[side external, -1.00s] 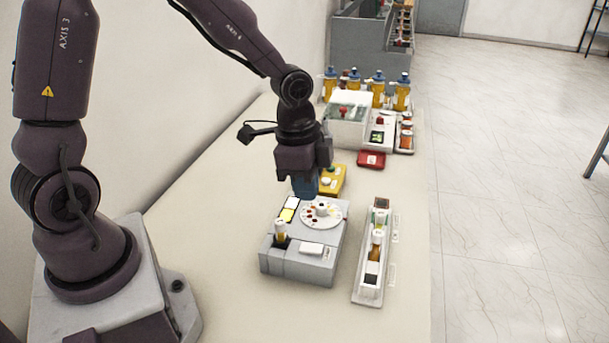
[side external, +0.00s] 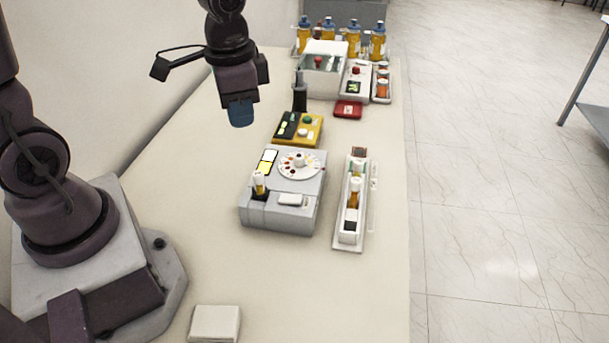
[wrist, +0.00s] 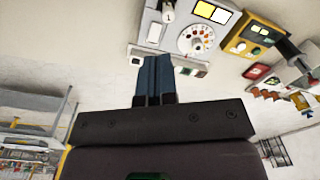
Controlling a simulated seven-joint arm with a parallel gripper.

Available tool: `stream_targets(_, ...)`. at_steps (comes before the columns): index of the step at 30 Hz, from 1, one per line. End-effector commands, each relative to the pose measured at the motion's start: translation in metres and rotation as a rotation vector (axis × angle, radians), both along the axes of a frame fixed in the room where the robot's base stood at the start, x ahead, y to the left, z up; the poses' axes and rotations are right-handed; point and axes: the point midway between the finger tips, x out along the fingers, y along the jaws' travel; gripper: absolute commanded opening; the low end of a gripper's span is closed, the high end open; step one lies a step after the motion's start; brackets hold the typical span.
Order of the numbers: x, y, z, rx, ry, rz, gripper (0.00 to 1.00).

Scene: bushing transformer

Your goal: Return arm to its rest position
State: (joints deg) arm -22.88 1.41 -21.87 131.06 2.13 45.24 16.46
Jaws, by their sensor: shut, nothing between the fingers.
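My gripper (side external: 240,114) hangs in the air above the table, up and left of the grey device with the round dial. Its blue fingers point down and are together with nothing between them. In the wrist view the shut blue fingers (wrist: 153,75) show side by side, with the grey device beyond them. My gripper touches nothing.
A yellow device (side external: 310,128), a red box (side external: 348,109) and a white device (side external: 322,80) with bottles (side external: 354,40) stand behind. A white box (side external: 215,323) lies at the front. The table's left middle is clear.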

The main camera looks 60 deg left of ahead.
Motion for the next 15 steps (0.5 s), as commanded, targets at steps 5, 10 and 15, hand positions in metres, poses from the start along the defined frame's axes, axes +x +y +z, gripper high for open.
stream_targets(5, -0.033, 0.006, 0.044, 0.041, -0.117, 0.206, 0.00)
stream_targets(10, -0.065, 0.003, 0.079, -0.006, -0.265, 0.330, 0.00)
stream_targets(15, -0.082, -0.002, 0.102, -0.071, -0.389, 0.324, 0.00)
